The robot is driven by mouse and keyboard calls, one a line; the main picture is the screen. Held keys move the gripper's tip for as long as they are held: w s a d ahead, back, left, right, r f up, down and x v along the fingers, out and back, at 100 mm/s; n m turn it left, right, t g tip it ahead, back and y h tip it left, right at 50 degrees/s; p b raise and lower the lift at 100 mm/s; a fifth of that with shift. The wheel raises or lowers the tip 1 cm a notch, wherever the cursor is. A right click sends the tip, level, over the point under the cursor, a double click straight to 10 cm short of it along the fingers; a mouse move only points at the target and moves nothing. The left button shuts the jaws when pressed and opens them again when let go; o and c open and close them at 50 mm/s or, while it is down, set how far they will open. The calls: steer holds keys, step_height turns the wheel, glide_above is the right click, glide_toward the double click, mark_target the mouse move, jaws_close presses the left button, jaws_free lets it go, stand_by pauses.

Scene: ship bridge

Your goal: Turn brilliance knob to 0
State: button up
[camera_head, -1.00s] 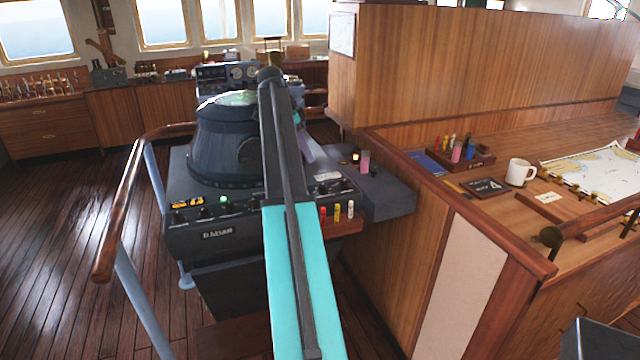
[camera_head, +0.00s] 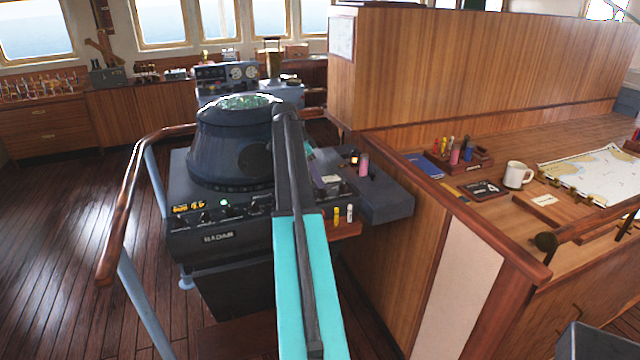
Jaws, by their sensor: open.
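The radar console (camera_head: 218,238) stands ahead, with a dark round radar housing (camera_head: 230,150) on top. Its front panel carries a row of small dark knobs (camera_head: 205,217) and a lit green lamp (camera_head: 224,203). More small controls (camera_head: 345,188) sit at the panel's right end. The knob labels are too small to read, so I cannot tell which is the brilliance knob or where it points. My teal and dark arm crosses in front of the console and hides part of the panel. My gripper does not show; it is hidden behind the arm.
A wooden handrail (camera_head: 128,205) curves around the console's left side. Several coloured markers (camera_head: 349,212) stand at the console's right front. A chart table to the right holds a white mug (camera_head: 517,175) and a chart (camera_head: 595,172). The floor at left is clear.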

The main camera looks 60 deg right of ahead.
mark_target(322, 192)
steer(key=shift+p+x, duration=0.5)
steer(key=shift+x, duration=1.75)
steer(key=c, duration=1)
